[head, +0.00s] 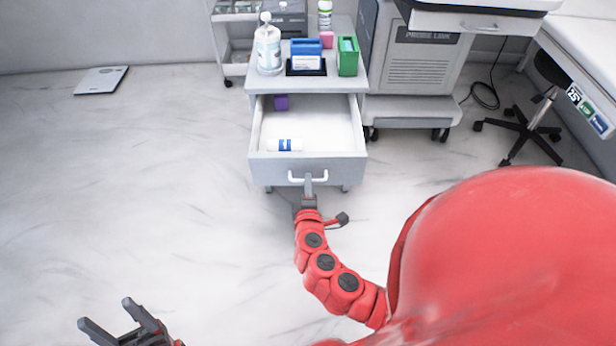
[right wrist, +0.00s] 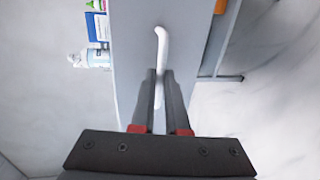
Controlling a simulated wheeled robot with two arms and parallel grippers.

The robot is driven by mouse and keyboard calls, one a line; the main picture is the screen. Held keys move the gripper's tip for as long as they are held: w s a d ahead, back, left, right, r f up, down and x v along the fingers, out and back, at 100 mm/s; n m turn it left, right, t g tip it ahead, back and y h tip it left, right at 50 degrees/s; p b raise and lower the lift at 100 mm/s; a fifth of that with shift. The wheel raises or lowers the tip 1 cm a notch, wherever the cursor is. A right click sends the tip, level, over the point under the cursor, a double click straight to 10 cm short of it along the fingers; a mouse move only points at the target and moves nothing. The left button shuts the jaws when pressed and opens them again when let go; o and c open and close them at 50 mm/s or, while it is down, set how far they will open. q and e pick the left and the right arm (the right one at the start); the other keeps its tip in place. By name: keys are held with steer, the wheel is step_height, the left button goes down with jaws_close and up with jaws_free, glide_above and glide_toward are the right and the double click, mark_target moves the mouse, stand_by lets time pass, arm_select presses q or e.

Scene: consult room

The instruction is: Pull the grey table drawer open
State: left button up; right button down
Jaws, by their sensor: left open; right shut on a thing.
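The grey table drawer (head: 262,173) stands pulled out from the grey table (head: 257,84) in the head view, with its inside showing. A purple item and a white tube with a blue label lie in it. My right gripper (head: 308,183) is shut on the white drawer handle (head: 322,178) at the drawer front. In the right wrist view the fingers of this gripper (right wrist: 159,84) close around the white handle (right wrist: 161,48). My left gripper (head: 103,312) is open and empty at the bottom left, well away from the table.
A pump bottle (head: 269,48), a blue box (head: 306,50) and a green box (head: 348,57) stand on the table top. A wheeled machine (head: 425,70) stands to the right, with a stool (head: 520,125) beyond. A flat scale (head: 101,80) lies on the floor at left. The left floor is otherwise clear.

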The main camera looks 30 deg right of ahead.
steer(key=shift+s+a, duration=0.15)
steer(key=shift+s, duration=0.1)
steer(key=c, duration=0.9)
jaws_free()
steer(key=shift+c, duration=0.2)
steer(key=v, duration=1.2)
steer(key=shift+p, duration=0.35)
steer(key=shift+w+a, duration=0.1)
